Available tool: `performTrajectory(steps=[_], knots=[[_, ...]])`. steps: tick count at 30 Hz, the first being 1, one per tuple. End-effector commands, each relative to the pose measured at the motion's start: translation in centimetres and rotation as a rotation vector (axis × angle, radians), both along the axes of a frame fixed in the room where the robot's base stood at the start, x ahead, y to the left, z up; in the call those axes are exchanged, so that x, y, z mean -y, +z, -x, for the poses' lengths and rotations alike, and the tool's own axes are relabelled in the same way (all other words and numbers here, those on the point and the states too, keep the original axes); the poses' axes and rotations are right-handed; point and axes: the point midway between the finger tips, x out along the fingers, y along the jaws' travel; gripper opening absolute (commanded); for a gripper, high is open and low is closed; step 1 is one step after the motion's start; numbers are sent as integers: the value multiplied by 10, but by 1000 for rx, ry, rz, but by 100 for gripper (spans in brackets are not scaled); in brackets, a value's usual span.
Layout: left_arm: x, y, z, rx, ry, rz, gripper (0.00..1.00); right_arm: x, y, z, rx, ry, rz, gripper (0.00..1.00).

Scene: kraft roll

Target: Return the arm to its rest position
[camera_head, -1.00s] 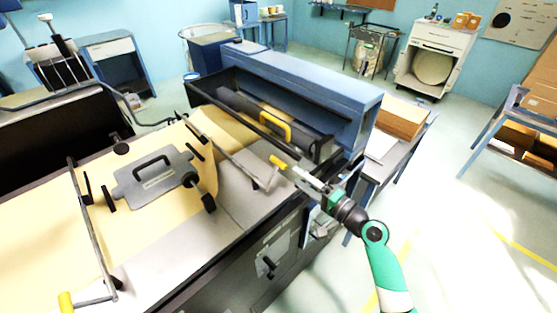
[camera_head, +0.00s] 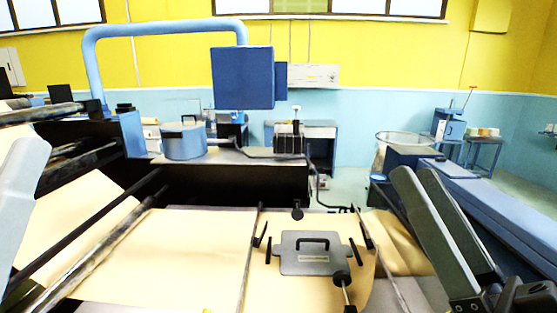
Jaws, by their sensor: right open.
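My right gripper (camera_head: 415,176) stands at the right of the head view, with two long grey fingers pointing up and to the left. It is open, with nothing seen between the fingers. It shows in front of the long blue housing, right of the kraft paper (camera_head: 178,245). A pale grey piece at the left edge looks like part of my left gripper (camera_head: 18,185). Too little of it shows to tell its state.
A grey plate with a black handle (camera_head: 310,262) lies on the paper between thin rods (camera_head: 250,255). A long blue housing (camera_head: 490,208) runs along the right. A blue box (camera_head: 242,78) hangs from a bent blue pipe (camera_head: 160,30) at the back.

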Motion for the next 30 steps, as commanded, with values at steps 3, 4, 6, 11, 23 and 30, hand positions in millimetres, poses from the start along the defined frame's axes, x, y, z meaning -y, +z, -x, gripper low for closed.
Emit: performTrajectory(steps=[3,4,6,11,23,30], knots=[[0,0,0,0,0,0,55,26,49,53,194,-328,111,55],[0,0,0,0,0,0,55,39,48,58,202,-443,153,55],[0,31,-1,-3,0,0,55,45,77,53,189,-534,223,55],[0,95,0,2,0,0,55,44,138,52,186,-527,219,55],[0,257,0,1,0,0,55,44,299,50,184,-525,219,55],[0,267,0,0,0,0,55,44,309,50,183,-524,219,55]])
